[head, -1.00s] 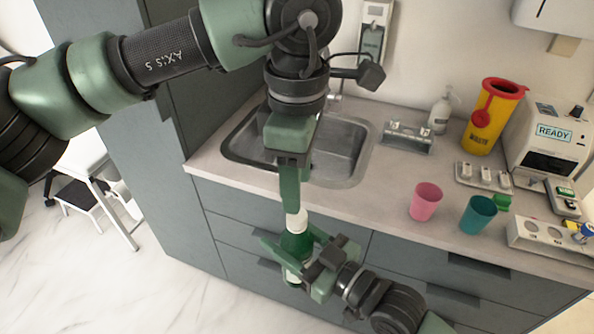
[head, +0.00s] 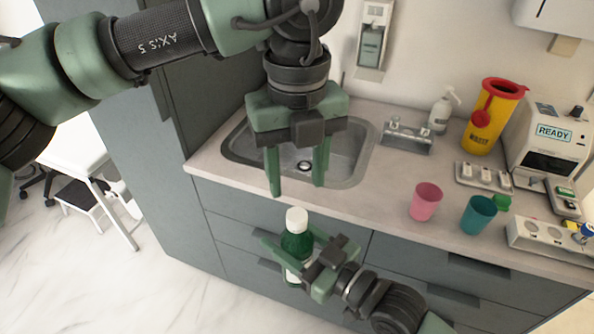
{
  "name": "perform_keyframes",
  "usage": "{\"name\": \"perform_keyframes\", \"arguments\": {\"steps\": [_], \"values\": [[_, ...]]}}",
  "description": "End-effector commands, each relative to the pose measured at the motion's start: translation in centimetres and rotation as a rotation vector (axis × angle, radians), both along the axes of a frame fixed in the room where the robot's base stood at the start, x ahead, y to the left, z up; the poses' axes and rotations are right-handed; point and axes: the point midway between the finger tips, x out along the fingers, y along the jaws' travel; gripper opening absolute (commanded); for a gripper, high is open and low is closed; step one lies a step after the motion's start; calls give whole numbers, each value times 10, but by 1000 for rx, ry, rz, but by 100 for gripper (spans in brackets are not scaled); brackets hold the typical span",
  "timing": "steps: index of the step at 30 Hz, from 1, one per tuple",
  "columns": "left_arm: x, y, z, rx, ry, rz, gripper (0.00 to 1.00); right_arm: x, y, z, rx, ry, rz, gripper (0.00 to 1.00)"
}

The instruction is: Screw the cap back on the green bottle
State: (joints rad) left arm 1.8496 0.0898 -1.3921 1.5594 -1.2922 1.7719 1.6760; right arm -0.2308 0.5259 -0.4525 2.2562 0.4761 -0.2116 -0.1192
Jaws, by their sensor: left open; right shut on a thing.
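The green bottle (head: 297,246) is held upright in front of the counter's front edge, in the head view. A white cap (head: 296,219) sits on its top; whether it is fully tight cannot be told. My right gripper (head: 297,258) is shut on the bottle's body from the right. My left gripper (head: 297,188) is open and empty above the bottle, its fingers pointing down, apart from the cap.
The counter (head: 375,196) has a sink (head: 350,165) behind my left gripper. A pink cup (head: 425,201) and a teal cup (head: 478,214) stand to the right. Further right are a yellow bin (head: 490,125), a white device (head: 545,150) and racks. A soap dispenser (head: 440,112) stands at the back.

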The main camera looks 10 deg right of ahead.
Motion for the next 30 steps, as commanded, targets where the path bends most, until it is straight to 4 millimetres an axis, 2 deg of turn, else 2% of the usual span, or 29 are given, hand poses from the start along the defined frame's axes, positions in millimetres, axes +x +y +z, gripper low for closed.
{"name": "perform_keyframes", "arguments": {"steps": [5, 17, 30], "values": [[0, 0, 1, 0, 0, 81, 48, 0, 0, 0, 1, -1, 0, 0], [0, 0, -4, 0, 1, 83, 48, 0, 0, 0, 1, -1, 0, 0], [0, 0, -65, 1, 2, 82, 48, 0, 0, 0, 1, -1, 0, 0]]}}
